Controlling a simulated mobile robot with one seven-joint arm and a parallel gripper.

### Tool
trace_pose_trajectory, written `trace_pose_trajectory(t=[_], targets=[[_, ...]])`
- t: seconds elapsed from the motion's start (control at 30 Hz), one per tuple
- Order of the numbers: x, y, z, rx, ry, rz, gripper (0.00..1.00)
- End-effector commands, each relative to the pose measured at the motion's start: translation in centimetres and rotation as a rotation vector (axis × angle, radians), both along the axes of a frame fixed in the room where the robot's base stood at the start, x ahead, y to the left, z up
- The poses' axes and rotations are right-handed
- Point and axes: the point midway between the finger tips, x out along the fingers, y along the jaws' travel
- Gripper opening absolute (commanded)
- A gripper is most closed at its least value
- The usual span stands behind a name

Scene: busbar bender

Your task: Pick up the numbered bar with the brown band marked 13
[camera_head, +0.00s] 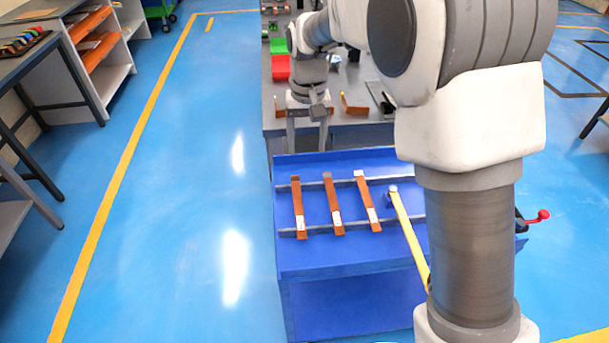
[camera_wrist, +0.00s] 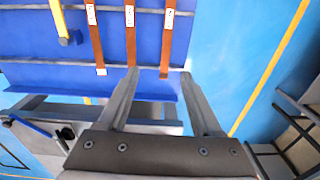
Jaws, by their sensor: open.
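Three copper bars with white labels lie side by side on the blue cart (camera_head: 335,262): the left bar (camera_head: 298,205), middle bar (camera_head: 333,203) and right bar (camera_head: 367,202). The left bar's far end looks brown, the middle one's greyish and the right one's whitish. The numbers are too small to read. The wrist view shows them in reversed order, with the brown-ended bar (camera_wrist: 167,40) at right. My gripper (camera_head: 307,146) is open and empty at the cart's far edge, apart from the bars. In the wrist view, the brown end shows between my fingertips (camera_wrist: 160,73).
A yellow-handled hammer (camera_head: 408,232) lies right of the bars. Two grey rails (camera_head: 345,182) run beneath the bars. A grey workbench (camera_head: 355,125) with small parts stands behind the cart. The blue floor (camera_head: 190,220) left of the cart is clear.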

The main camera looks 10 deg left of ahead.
Motion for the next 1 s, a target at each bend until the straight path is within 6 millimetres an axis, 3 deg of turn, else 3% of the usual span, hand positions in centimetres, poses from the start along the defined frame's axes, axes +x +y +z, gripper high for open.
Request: trace_pose_trajectory(t=[0.13,0.33,0.73,1.0], targets=[[0.5,1.6,-2.0,-0.014,0.020,0.014,0.66],[0.6,2.0,-4.4,-0.019,0.027,0.018,0.66],[0.6,1.9,-12.7,-0.019,0.027,0.018,0.66],[0.6,2.0,-14.8,-0.018,0.024,0.017,0.66]])
